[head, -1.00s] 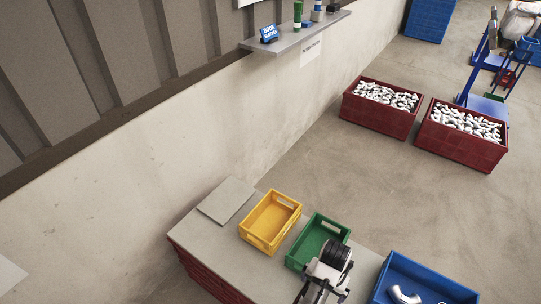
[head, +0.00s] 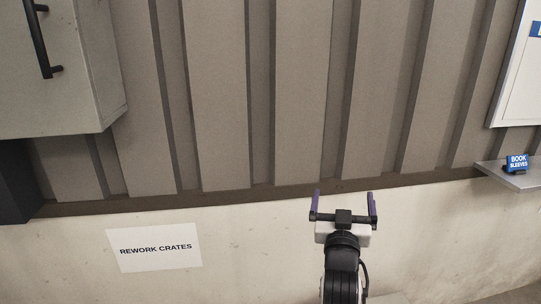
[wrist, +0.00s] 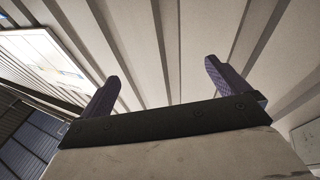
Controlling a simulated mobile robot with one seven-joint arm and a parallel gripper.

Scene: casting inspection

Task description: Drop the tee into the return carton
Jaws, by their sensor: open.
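My gripper (head: 344,205) is raised in front of the wall, its two purple fingers spread wide apart. In the wrist view my gripper (wrist: 160,85) is open with nothing between its fingers, pointing up toward the panelled wall and ceiling. No tee and no return carton show in either current view.
A ribbed wall (head: 235,95) stands above a pale lower wall (head: 60,265). A sign reading "REWORK CRATES" (head: 155,248) hangs at lower left. A grey cabinet (head: 65,75) juts out at upper left. A shelf (head: 515,178) with a "BOOK SLEEVES" block (head: 516,163) is at right.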

